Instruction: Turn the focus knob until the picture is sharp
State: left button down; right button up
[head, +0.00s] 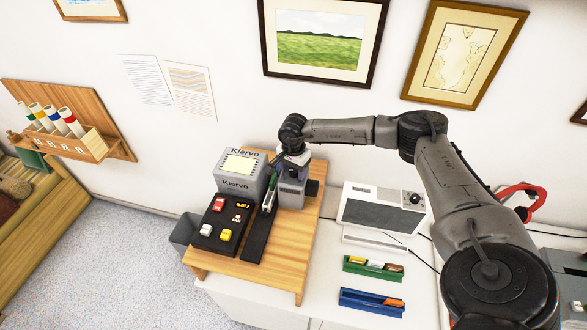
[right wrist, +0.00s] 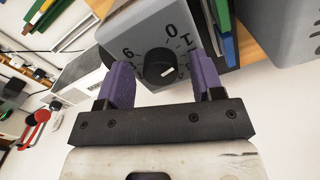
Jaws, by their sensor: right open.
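My right gripper (head: 293,160) is at the grey box (head: 291,188) on the wooden board. In the right wrist view the open purple fingers (right wrist: 160,72) stand on either side of a round black knob (right wrist: 158,68) with a white mark. Digits, among them 9, 0 and 1, ring the knob on the grey face (right wrist: 140,36). I cannot tell whether the fingers touch the knob. A grey unit labelled Kiervo (head: 234,184) has a small pale yellow screen (head: 238,163); its sharpness is too small to judge. My left gripper is not in view.
A black panel (head: 222,225) with red, white and yellow buttons lies on the board (head: 270,272). A white device (head: 385,210) with a dark front and a knob stands to the right. Green (head: 373,270) and blue (head: 370,303) trays lie in front of it.

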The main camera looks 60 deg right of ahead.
jog(key=c, duration=0.9)
